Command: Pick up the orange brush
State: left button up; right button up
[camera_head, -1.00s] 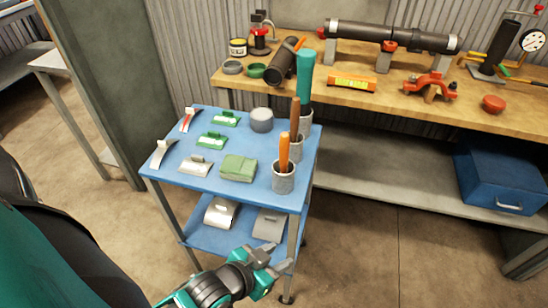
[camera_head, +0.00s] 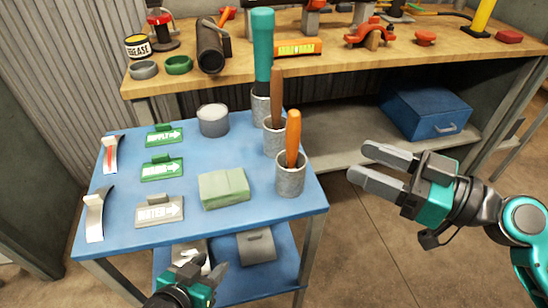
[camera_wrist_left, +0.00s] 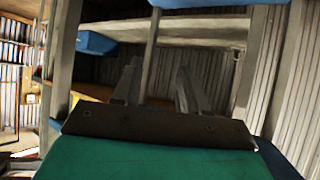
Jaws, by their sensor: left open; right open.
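The orange brush (camera_head: 293,138) stands handle up in a grey cup (camera_head: 291,178) at the right front corner of the blue cart top. Only its orange handle shows; its lower end is hidden in the cup. My right gripper (camera_head: 366,165) is open and empty, to the right of the brush and apart from it, with its fingers toward the cart. My left gripper (camera_head: 207,268) is low at the cart's front, below the top. In the left wrist view its two fingers (camera_wrist_left: 158,85) are apart with nothing between them.
A brown-handled tool (camera_head: 276,95) and a teal-handled tool (camera_head: 263,45) stand in cups behind the brush. A folded green cloth (camera_head: 223,188), tags and a round grey tin (camera_head: 213,120) lie on the cart top (camera_head: 245,212). A wooden workbench (camera_head: 350,48) runs behind. Floor is free right of the cart.

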aim_at(299, 136)
jog(key=p+x, duration=0.1)
jog(key=x, duration=0.3)
jog(key=r+p+x, duration=0.1)
jog(key=p+x, duration=0.1)
jog(key=x, duration=0.2)
jog(key=s+p+x, duration=0.1)
jog(key=x, duration=0.3)
jog(key=shift+a+r+p, duration=0.15)
jog(key=shift+a+p, duration=0.2)
jog(key=shift+a, duration=0.1)
jog(key=shift+w+a, duration=0.15)
jog(key=shift+a, duration=0.15)
pick_arm(q)
jog(key=r, duration=0.1)
jog(key=a, duration=0.1)
jog(key=r, duration=0.1)
jog(key=shift+s+a+r, duration=0.2)
jog(key=shift+s+r, duration=0.1)
jog(key=shift+w+d+r, duration=0.1)
jog(key=shift+d+r, duration=0.05)
jog(key=shift+d, duration=0.05)
pick_arm(e)
grip_shut()
